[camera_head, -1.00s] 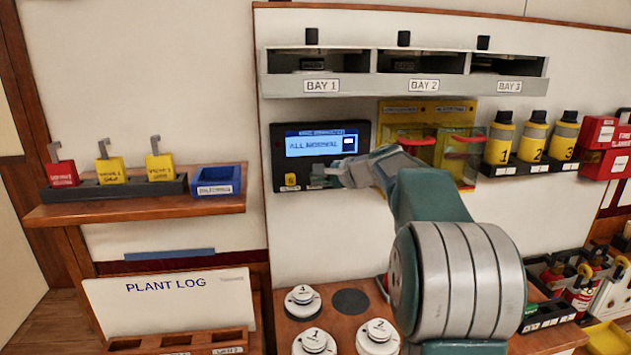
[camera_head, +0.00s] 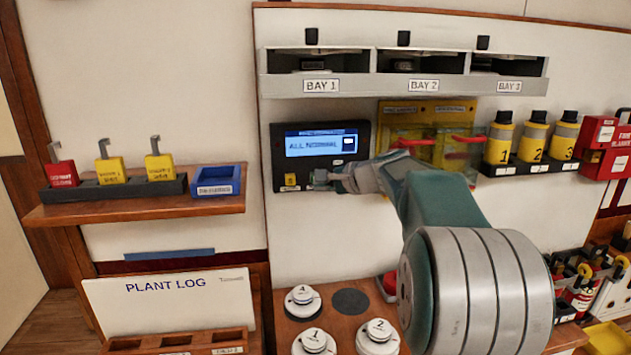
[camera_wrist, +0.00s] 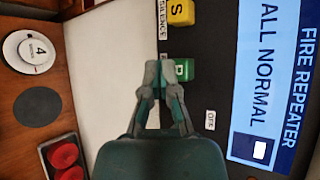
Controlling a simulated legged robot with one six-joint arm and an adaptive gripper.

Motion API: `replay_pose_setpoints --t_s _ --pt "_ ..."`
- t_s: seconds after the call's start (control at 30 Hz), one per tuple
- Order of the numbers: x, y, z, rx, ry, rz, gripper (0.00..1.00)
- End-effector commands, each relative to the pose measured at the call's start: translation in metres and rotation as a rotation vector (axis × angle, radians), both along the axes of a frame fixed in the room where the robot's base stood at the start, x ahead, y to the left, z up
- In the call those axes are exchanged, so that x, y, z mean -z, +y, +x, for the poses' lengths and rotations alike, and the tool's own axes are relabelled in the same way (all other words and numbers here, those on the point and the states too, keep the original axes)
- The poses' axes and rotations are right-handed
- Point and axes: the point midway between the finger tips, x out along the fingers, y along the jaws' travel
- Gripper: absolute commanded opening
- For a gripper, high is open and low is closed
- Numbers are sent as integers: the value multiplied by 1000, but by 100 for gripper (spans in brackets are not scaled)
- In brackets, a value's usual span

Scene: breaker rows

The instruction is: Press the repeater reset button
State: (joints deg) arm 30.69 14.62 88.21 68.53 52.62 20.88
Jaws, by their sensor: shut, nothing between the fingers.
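The fire repeater (camera_head: 364,140) is a dark wall panel with a lit blue screen reading ALL NORMAL. Its screen (camera_wrist: 270,60) also shows in the wrist view, turned sideways. A yellow button (camera_wrist: 180,12) marked S sits by a SILENCE label. A green button (camera_wrist: 186,70) sits beside it, partly covered by a fingertip; its own label is mostly hidden. My gripper (camera_wrist: 161,68) is shut and empty, its tips at the green button's edge. Contact cannot be told.
A yellow board (camera_head: 428,108) with red handles is right of the repeater, partly behind my arm. Bay shelves (camera_head: 365,88) hang above. White numbered detectors (camera_head: 303,298) stand on a wooden ledge below. A shelf (camera_head: 140,212) with padlocks is at left.

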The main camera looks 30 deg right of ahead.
Motion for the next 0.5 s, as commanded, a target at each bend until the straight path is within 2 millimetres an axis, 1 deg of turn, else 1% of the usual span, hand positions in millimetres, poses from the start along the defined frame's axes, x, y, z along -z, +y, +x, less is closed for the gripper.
replay_pose_setpoints --t_s 0.3,0.5 --pt "0 8 -27 0 0 1 0" --pt "0 11 -38 0 0 1 0"
